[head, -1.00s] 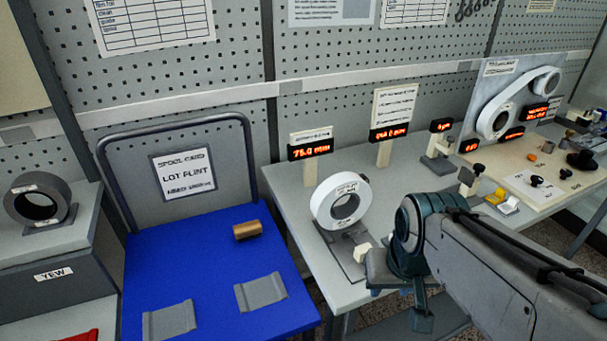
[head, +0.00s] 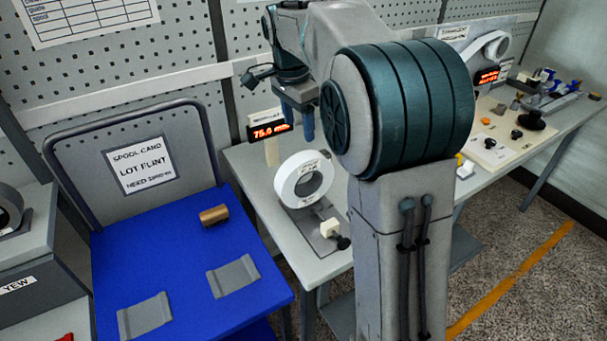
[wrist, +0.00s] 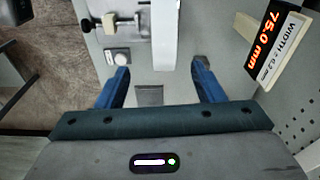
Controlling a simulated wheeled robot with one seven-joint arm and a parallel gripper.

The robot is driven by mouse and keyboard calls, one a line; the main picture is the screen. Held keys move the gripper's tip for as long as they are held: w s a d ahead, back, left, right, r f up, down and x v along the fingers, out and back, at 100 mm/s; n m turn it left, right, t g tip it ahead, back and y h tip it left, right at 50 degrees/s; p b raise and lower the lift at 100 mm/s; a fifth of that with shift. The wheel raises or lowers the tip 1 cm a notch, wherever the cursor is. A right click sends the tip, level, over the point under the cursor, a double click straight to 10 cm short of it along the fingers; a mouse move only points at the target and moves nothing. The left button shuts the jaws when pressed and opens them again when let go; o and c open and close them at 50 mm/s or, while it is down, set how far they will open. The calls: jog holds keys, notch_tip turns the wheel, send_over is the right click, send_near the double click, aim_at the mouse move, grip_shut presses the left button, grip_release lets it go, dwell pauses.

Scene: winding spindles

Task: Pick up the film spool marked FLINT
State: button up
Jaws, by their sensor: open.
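A white ring-shaped spool (head: 282,186) stands upright on a small grey stand on the bench. Its labels are too small to read. A card (head: 143,166) on the blue cart reads "LOT FLINT". My gripper (head: 300,118) points down over the bench, behind the spool, partly hidden by my arm. In the wrist view, the two blue fingers of my gripper (wrist: 161,68) are apart with nothing between them. The white spool (wrist: 165,35) shows edge-on there, just beyond the fingertips.
A display reading 75.0 mm (head: 272,128) stands behind the spool; it is close to the right finger in the wrist view (wrist: 262,45). A white block with a black knob (head: 332,231) is at the stand's front. The blue cart (head: 190,270) holds two grey cradles and a brown core (head: 214,215).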

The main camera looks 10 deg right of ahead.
aim_at(305, 156)
jog(key=shift+m, duration=0.4)
jog(key=f, duration=0.2)
jog(key=w+f, duration=0.1)
jog(key=f, duration=0.5)
jog(key=shift+w+d, duration=0.3)
jog(key=shift+d, duration=0.05)
jog(key=f, duration=0.2)
jog(key=d+f, duration=0.1)
jog(key=f, duration=0.1)
jog(key=shift+d+f+p, duration=0.2)
jog(key=shift+f+p, duration=0.1)
jog(key=shift+f, duration=0.45)
grip_shut()
